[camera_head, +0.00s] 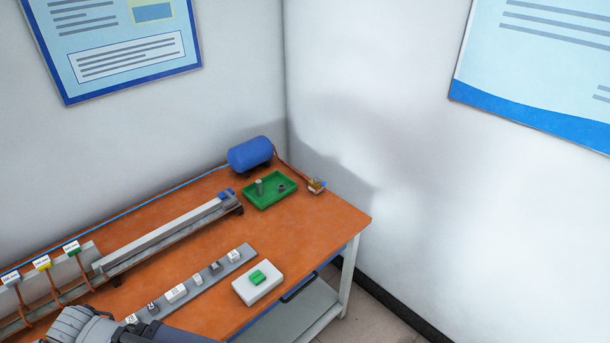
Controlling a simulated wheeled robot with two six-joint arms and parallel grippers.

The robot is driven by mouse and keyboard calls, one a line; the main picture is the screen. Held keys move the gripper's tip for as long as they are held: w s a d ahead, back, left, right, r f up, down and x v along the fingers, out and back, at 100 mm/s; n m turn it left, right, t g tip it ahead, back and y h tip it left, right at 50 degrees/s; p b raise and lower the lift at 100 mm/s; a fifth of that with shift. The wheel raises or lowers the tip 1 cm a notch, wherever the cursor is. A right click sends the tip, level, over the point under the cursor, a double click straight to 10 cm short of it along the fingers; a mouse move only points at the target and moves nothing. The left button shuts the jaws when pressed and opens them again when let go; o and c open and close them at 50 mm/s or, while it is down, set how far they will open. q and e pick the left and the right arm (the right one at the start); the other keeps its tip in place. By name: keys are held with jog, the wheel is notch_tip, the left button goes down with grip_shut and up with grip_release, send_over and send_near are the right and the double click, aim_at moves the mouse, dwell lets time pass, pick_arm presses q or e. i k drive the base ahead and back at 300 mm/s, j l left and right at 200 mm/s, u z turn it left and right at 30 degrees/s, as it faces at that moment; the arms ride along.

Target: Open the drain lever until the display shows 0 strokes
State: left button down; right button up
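A small brass fitting with a blue part (317,186), which looks like a drain valve and lever, sits near the far right corner of the table. A thin line runs from it towards a blue tank (250,154). The fitting is too small to tell whether the lever is open or shut. I cannot make out a display showing strokes. A grey link of my arm shows at the bottom left, well away from the fitting. Neither of my grippers shows in this view.
An orange table (300,225) stands in a room corner. It bears a green tray (270,200) with small parts, a long grey rail (170,238), a strip of small blocks (205,285), and a white box with a green top (257,285). The right end is mostly clear.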

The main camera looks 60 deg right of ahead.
aim_at(315, 180)
jog(key=l+z, duration=0.1)
jog(key=z, duration=0.4)
jog(key=l+z, duration=0.15)
jog(key=z, duration=0.35)
jog(key=l+z, duration=0.1)
jog(key=z, duration=0.4)
jog(key=l+z, duration=0.1)
jog(key=z, duration=0.4)
